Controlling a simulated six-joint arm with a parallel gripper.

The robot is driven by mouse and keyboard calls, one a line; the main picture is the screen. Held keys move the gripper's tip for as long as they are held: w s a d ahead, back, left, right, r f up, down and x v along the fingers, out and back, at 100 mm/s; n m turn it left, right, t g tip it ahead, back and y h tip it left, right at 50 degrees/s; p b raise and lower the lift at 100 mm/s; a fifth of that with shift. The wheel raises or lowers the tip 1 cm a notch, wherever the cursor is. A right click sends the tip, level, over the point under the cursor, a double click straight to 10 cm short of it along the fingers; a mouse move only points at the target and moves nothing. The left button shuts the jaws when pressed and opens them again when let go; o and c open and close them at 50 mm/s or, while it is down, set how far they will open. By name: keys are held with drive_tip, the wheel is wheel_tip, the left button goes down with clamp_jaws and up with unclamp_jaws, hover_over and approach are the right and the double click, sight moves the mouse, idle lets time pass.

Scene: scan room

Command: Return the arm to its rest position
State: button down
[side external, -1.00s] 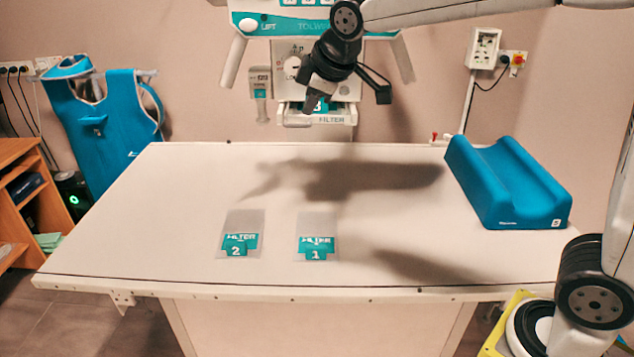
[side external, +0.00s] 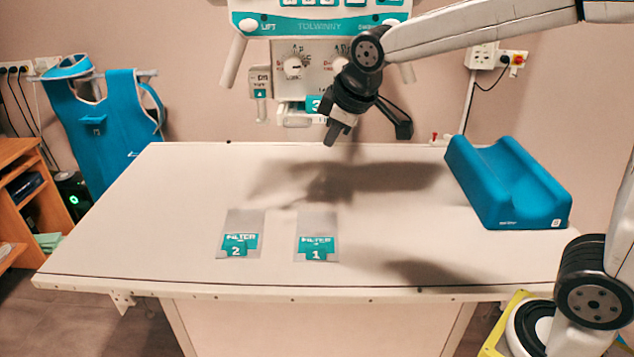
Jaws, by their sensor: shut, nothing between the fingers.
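My gripper (side external: 335,136) is dark and hangs over the back part of the table (side external: 170,230), in front of the wall-side machine. Its fingers are shut with nothing seen in them, and they point down and a little left. My arm reaches in from the upper right. Its shadow falls on the table below. The gripper is apart from everything on the table.
Two filter plates lie flat on the table, marked 2 (side external: 239,235) and 1 (side external: 317,237). A blue padded support (side external: 510,190) sits at the right. The machine's control panel (side external: 297,62) stands behind my gripper. A blue apron (side external: 105,115) hangs at left.

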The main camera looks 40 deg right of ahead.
drive_tip(key=s+d+f+m+g, duration=0.3)
drive_tip(key=s+f+m, duration=0.3)
drive_tip(key=s+f, duration=0.8)
wheel_tip(320, 180, down, 4)
drive_tip(key=shift+s+f, duration=0.2)
drive_tip(key=shift+f, duration=0.05)
drive_tip(key=shift+d, duration=0.1)
